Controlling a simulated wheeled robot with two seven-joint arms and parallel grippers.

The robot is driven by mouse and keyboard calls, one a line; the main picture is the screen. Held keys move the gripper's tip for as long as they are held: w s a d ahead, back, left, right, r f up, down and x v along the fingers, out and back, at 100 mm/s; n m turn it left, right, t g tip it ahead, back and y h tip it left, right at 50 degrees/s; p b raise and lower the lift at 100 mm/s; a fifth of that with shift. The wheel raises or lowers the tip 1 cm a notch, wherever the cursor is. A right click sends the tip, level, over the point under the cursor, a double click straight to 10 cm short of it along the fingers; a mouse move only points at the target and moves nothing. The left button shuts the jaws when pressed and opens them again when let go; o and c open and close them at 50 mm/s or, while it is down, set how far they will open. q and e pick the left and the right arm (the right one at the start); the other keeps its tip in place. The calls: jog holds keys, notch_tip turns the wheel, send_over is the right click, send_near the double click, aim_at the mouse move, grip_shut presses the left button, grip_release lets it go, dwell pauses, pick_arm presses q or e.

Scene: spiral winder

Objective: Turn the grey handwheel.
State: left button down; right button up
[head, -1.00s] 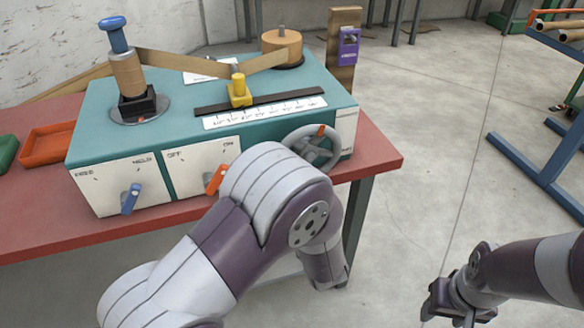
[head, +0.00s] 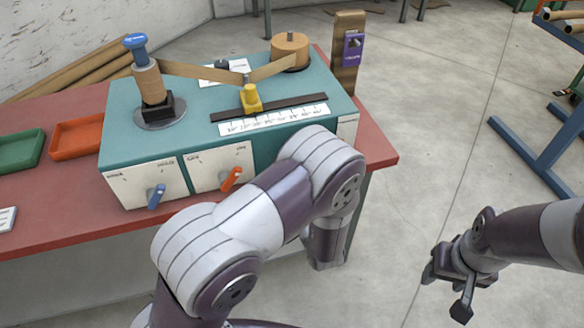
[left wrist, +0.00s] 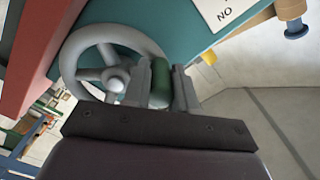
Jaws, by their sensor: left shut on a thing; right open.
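The grey handwheel (left wrist: 68,60) shows at the left of the left wrist view, with its spokes and hub on the teal machine's front. In the head view my left arm covers the wheel. My left gripper (left wrist: 172,85) is at the wheel's right rim, its two fingers on either side of a dark green rounded handle (left wrist: 160,84), shut on it. My left gripper is hidden in the head view. My right gripper (head: 462,285) is open and empty, above the floor at the lower right, away from the machine.
The teal machine (head: 195,135) stands on a red table (head: 60,210). It carries a wound spool (head: 150,85), a yellow guide (head: 251,98), a blue lever (head: 156,195) and an orange lever (head: 231,178). Orange (head: 78,138) and green (head: 20,152) trays lie left.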

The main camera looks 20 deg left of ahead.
dwell(0.5)
pick_arm(q)
jog(key=c, duration=0.9)
grip_release()
jog(key=shift+d, duration=0.1)
jog(key=v, duration=1.2)
jog(key=shift+s+d+b, duration=0.15)
jog(key=shift+s+b, duration=0.1)
jog(key=shift+b, duration=0.1)
